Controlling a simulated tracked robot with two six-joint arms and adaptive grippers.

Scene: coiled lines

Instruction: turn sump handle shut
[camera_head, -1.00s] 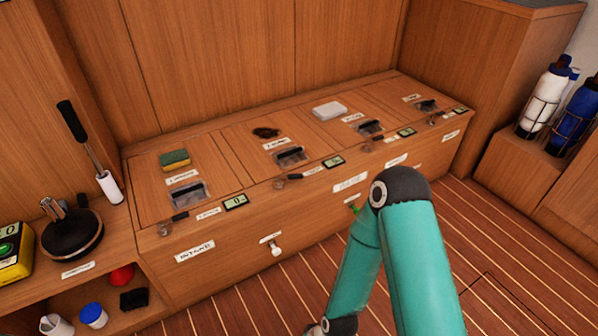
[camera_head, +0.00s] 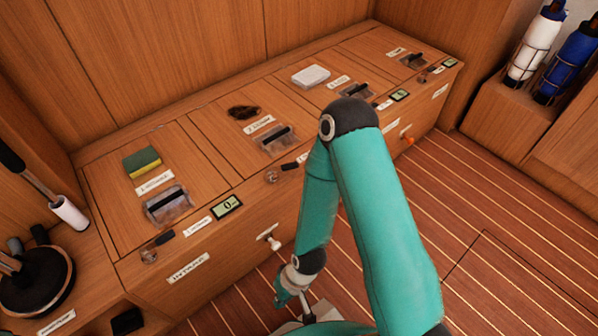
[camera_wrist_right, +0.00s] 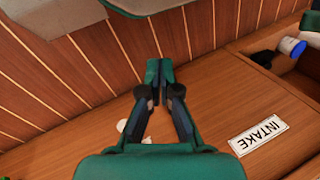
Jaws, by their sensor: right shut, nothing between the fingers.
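A white handle (camera_head: 270,238) sticks out of the bench front, right of the INTAKE plate (camera_head: 188,267). An orange handle (camera_head: 408,139) sits farther along the same front. I cannot read a sump label, so which handle is the sump one is unclear. My right gripper (camera_wrist_right: 160,74) is shut and empty, with its fingertips together in the wrist view. It hangs by the bench front, close to the white handle (camera_wrist_right: 135,130), which is partly hidden behind a finger. I cannot tell if they touch. My right arm hides the middle of the front in the head view. My left gripper is out of view.
The bench top carries a sponge (camera_head: 142,162), a dark clump (camera_head: 243,112) and a white block (camera_head: 310,76). Small displays (camera_head: 227,207) line its front edge. A dark round-based item (camera_head: 35,280) stands at left. Racked bottles (camera_head: 535,48) stand at right. The striped floor (camera_head: 500,215) is clear.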

